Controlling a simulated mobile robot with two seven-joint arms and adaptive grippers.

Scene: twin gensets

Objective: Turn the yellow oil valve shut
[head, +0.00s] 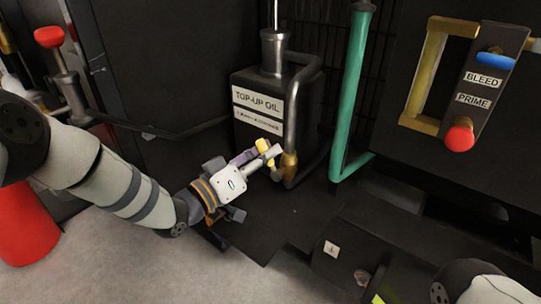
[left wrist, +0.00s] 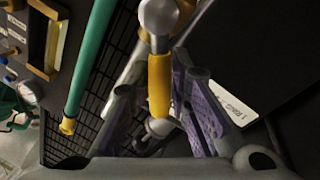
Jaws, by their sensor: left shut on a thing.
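The yellow oil valve handle (head: 264,146) shows as a short yellow lever beside the black top-up oil tank (head: 243,132), near the brass fitting (head: 289,165) of its pipe. My left gripper (head: 257,158) reaches in from the left and is shut on the handle, hiding part of it. In the left wrist view the yellow handle (left wrist: 160,85) runs lengthwise between my gripper's purple-padded fingers, below a round grey metal end. My right gripper is not in view.
A green pipe (head: 352,95) stands right of the tank. Farther right is a black panel with a yellow frame (head: 427,75), a blue lever (head: 495,60) and a red knob (head: 459,135). A red-knobbed lever (head: 49,37) is at upper left. Grey floor is open at lower left.

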